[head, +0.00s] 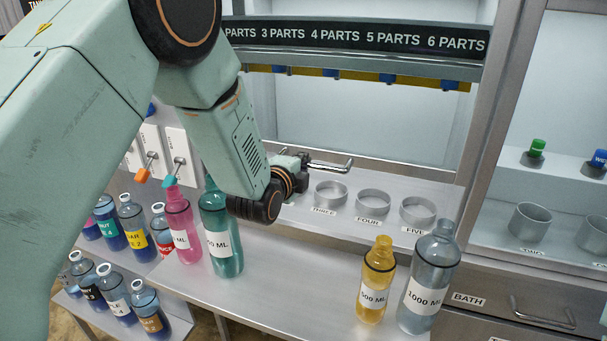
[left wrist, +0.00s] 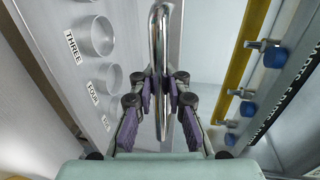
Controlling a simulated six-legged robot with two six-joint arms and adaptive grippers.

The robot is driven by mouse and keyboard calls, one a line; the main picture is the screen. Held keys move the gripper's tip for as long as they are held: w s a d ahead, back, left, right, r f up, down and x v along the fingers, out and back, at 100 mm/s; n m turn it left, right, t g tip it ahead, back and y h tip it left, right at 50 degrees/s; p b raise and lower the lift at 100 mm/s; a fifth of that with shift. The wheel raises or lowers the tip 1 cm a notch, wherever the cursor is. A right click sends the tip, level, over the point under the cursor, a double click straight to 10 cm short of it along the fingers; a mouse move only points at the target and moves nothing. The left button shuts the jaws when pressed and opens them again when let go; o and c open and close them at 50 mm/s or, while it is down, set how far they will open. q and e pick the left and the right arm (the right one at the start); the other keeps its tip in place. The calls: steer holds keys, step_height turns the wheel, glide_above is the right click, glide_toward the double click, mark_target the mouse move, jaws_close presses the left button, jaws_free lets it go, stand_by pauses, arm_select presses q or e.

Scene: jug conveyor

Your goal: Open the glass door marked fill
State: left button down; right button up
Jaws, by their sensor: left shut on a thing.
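A metal bar handle (head: 330,166) shows in front of the filling cabinet, above the round holders. It runs lengthwise through the middle of the left wrist view (left wrist: 158,35). My left gripper (head: 303,165) is at the handle's left end in the head view. In the left wrist view its purple-padded fingers (left wrist: 163,90) are shut around the bar. The clear pane of the glass door is hard to make out, and I cannot tell how far it stands open. No "fill" marking is readable. My right gripper is out of view.
Round holders marked three (head: 331,193), four (head: 373,203) and five (head: 418,211) stand on the cabinet floor. A yellow bottle (head: 376,284) and a grey 1000 ML bottle (head: 429,278) stand at the counter's right. A teal bottle (head: 221,235) is below my forearm.

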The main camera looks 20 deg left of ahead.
arm_select(q)
step_height(320, 180, up, 18)
steer(key=p, duration=0.9)
steer(key=shift+f, duration=0.15)
steer(key=c, duration=1.8)
jaws_free()
steer(key=o, duration=0.4)
steer(key=shift+s+a, duration=0.1)
steer(key=shift+s, duration=0.15)
steer(key=shift+o, duration=0.2)
steer(key=shift+w, duration=0.15)
steer(key=v, duration=1.2)
